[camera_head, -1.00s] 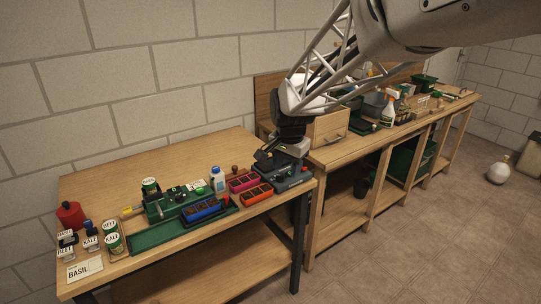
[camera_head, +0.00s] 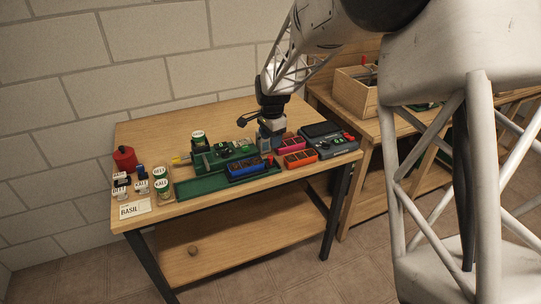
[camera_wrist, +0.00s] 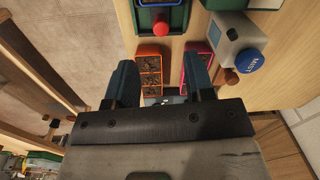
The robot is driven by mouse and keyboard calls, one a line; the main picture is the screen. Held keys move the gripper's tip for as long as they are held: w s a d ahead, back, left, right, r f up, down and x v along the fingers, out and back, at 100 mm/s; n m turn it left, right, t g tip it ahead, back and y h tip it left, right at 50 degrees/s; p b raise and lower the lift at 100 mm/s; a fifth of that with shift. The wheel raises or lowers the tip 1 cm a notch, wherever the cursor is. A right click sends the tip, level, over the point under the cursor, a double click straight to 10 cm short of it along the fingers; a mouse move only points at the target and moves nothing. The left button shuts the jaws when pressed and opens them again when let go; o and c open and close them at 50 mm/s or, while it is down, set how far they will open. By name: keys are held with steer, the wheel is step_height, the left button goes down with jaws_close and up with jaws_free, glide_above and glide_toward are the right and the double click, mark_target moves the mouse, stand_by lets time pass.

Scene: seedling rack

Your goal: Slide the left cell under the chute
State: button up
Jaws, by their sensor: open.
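A blue tray (camera_head: 248,169) of dark soil, seemingly split into cells, sits in a long green tray (camera_head: 203,187). A green machine (camera_head: 222,156) stands behind it with a tin on top; I cannot make out its chute. A red knob (camera_wrist: 160,24) is at the green tray's right end. My gripper (camera_wrist: 160,88) is open and empty, with its fingers over the orange tray (camera_wrist: 149,64) and the magenta tray (camera_wrist: 195,62). In the head view my gripper (camera_head: 270,142) is near these trays, right of the blue tray.
A grey device (camera_head: 328,143) is at the table's right end. Tins, a red can (camera_head: 125,159) and a BASIL card (camera_head: 133,209) are at the left. The back of the table is clear.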

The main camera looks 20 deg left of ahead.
mark_target(270, 157)
steer(key=shift+f, duration=0.1)
stand_by(0.3)
steer(key=shift+w+a+f, duration=0.1)
steer(key=shift+a+f, duration=0.05)
steer(key=shift+f, duration=3.7)
steer(key=shift+c, duration=0.3)
jaws_close()
